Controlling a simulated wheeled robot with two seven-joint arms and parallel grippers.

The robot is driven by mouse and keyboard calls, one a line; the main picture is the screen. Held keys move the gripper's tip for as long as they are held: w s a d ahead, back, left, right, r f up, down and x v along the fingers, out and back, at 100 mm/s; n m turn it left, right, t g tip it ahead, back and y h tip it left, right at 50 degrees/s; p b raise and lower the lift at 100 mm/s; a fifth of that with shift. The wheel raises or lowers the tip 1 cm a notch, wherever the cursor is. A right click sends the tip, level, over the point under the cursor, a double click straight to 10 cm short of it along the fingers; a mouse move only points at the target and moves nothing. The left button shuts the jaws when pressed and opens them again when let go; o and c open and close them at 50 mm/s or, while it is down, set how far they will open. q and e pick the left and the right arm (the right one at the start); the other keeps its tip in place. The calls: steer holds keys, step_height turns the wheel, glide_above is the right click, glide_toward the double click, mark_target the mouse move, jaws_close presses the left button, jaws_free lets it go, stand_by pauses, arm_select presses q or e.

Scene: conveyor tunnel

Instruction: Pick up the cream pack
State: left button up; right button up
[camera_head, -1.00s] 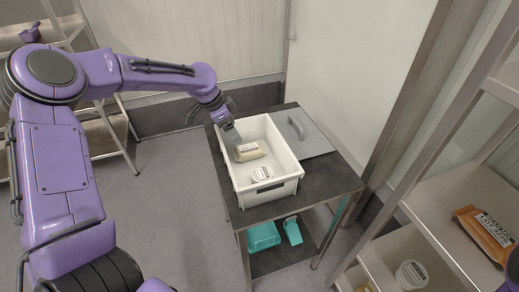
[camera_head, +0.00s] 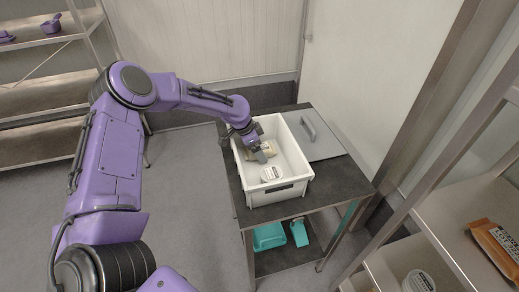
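The cream pack (camera_head: 252,155) lies in the white crate (camera_head: 303,184), toward its left side. My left gripper (camera_head: 262,155) reaches down into the crate from the left and is right at the pack, covering part of it. Whether its fingers are open or shut, and whether they touch the pack, cannot be made out. My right gripper is not in view.
A round white tub (camera_head: 270,174) sits in the crate in front of the pack. A grey lid (camera_head: 322,145) with a handle lies right of the crate on the dark table (camera_head: 345,182). Teal containers (camera_head: 269,236) are on the lower shelf. A shelf unit (camera_head: 440,225) stands at right.

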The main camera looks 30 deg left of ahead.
mark_target(263, 147)
arm_select(q)
steer(key=c, duration=1.3)
steer(key=shift+r, duration=0.15)
steer(key=shift+r, duration=0.35)
steer(key=r, duration=0.3)
steer(key=shift+s+d+b, duration=0.15)
steer(key=shift+d+b, duration=0.05)
steer(key=shift+b, duration=0.2)
steer(key=s+d+r+b, duration=0.3)
steer(key=s+d+r, duration=0.6)
steer(key=s, duration=0.1)
steer(key=shift+s, duration=0.1)
